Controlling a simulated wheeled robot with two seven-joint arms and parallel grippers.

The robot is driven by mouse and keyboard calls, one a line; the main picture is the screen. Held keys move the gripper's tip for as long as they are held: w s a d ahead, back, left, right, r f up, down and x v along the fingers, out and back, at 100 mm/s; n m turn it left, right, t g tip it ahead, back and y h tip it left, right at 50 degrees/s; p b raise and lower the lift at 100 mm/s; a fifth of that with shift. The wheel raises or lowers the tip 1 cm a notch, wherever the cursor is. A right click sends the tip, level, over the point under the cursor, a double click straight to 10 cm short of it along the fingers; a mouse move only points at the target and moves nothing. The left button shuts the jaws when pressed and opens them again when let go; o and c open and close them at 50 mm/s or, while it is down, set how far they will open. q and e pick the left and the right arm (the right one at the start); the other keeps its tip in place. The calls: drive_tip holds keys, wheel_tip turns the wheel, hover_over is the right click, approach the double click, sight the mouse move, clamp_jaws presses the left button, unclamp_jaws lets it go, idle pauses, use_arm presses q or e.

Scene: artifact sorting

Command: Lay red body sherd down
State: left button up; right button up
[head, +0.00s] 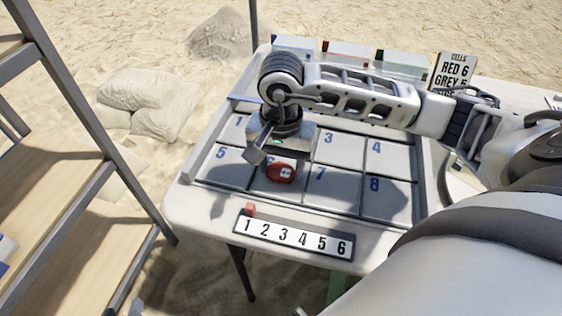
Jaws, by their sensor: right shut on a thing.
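The red body sherd (281,174) is a small red piece with a pale mark on top. It shows over cell 6 of the white sorting tray (338,178). My right gripper (272,163) points down there from above and is shut on the sherd. The gripper and wrist hide part of the sherd and most of cell 2. I cannot tell whether the sherd touches the cell floor. My left gripper is not in view.
A sign (453,72) reading "CELLS RED 6, GREY 5" stands at the back right. Blue, red and green-marked boxes (348,54) line the table's back. A strip numbered 1 to 6 (294,237) lies in front, with a small red block (250,209). A shelf (75,205) stands left.

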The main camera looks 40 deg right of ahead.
sight(281, 172)
drive_tip(key=shift+f, duration=0.2)
drive_tip(key=o, duration=0.7)
drive_tip(key=shift+r, duration=0.45)
wheel_tip(281, 172, up, 12)
drive_tip(key=shift+f+p, duration=0.2)
drive_tip(key=shift+p, duration=0.1)
